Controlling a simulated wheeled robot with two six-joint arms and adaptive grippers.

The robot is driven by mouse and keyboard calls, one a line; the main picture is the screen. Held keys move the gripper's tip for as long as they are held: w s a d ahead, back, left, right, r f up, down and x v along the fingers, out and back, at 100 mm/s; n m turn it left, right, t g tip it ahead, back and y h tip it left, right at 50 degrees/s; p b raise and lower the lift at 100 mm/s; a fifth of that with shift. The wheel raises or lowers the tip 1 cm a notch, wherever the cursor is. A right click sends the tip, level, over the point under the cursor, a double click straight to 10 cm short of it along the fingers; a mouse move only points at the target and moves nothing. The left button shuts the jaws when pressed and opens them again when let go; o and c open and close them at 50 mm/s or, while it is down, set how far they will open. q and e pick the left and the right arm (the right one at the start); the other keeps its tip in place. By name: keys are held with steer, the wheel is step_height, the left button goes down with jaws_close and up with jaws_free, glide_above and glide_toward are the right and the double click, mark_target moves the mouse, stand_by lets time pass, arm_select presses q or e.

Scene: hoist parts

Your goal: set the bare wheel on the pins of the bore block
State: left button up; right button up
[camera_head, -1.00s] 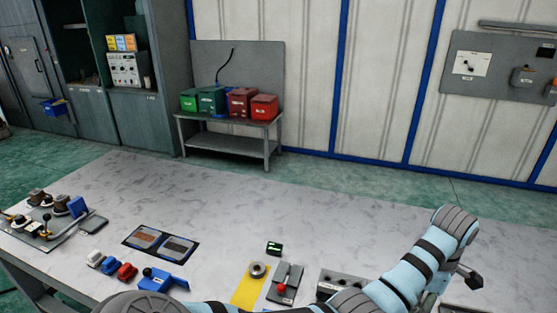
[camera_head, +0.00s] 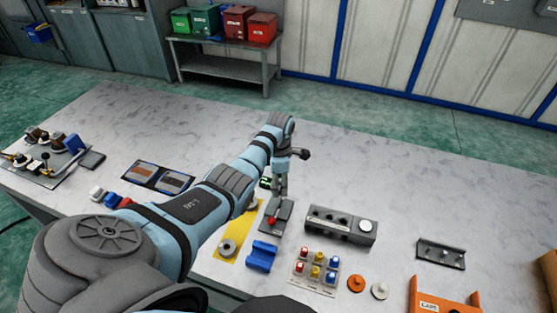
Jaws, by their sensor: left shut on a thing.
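My left gripper (camera_head: 280,188) points down over the far end of a grey plate with a red knob (camera_head: 271,221). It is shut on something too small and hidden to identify. A grey ring-shaped wheel (camera_head: 229,247) lies on the near part of a yellow mat (camera_head: 236,232). A second round grey part (camera_head: 253,205) is partly hidden by my arm at the mat's far end. A long grey block with several holes (camera_head: 340,232), which may be the bore block, stands right of the gripper with a white disc on its right end. My right gripper is out of view.
A blue cradle (camera_head: 262,256), a tray of coloured pieces (camera_head: 315,270), an orange disc (camera_head: 356,284) and a white disc (camera_head: 380,291) lie at the front. A grey bracket (camera_head: 441,254) and an orange holder (camera_head: 445,298) are at right. The back right tabletop is clear.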

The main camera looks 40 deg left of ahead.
arm_select(q)
step_height(320, 180, down, 6)
steer(key=b, duration=0.6)
steer(key=shift+f, duration=0.1)
steer(key=shift+w+f+b, duration=0.1)
steer(key=shift+f+b, duration=0.3)
steer(key=shift+f, duration=0.15)
steer(key=shift+r, duration=0.1)
steer(key=shift+r+p, duration=0.1)
steer(key=shift+p, duration=0.35)
